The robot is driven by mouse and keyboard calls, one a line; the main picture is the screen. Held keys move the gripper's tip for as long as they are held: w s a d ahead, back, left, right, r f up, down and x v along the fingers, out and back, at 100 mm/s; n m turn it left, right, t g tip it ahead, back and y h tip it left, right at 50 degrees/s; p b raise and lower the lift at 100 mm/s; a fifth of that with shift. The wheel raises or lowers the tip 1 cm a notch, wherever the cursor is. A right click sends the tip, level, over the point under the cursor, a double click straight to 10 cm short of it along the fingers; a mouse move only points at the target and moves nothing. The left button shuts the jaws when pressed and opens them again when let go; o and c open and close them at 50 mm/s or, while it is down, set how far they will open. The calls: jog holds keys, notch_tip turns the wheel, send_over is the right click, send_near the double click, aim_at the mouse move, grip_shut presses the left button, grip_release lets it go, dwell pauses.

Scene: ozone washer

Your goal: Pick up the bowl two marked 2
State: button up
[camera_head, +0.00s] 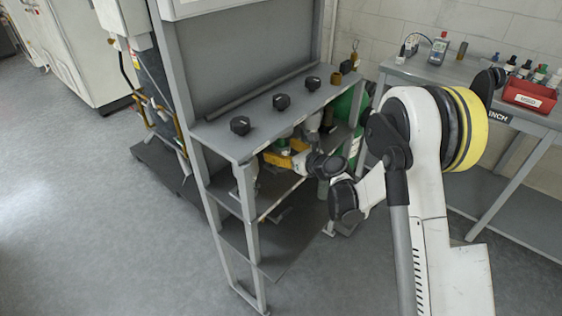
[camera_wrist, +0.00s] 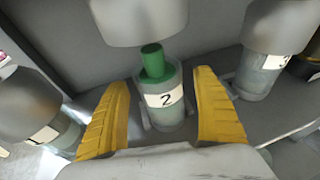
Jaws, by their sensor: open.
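The bowl marked 2 (camera_wrist: 166,112) is a clear, cup-like cylinder with a white label and a green piece standing up inside it. In the wrist view it sits upright below a grey rounded housing (camera_wrist: 138,20), with a gap between them. My gripper (camera_wrist: 162,80) is open, with one yellow finger on each side of the bowl and visible gaps to it. In the head view my gripper (camera_head: 286,160) is under the top of the grey rack, and the bowl is mostly hidden there.
Similar labelled bowls stand left (camera_wrist: 62,135) and right (camera_wrist: 258,78) of bowl 2, close to my fingers. The grey rack (camera_head: 245,135) has a top with black knobs (camera_head: 281,101) and lower shelves. A bench with a red bin (camera_head: 528,96) is at right. Floor at left is clear.

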jog(key=c, duration=1.5)
jog(key=shift+o, duration=0.2)
jog(key=shift+r, duration=0.1)
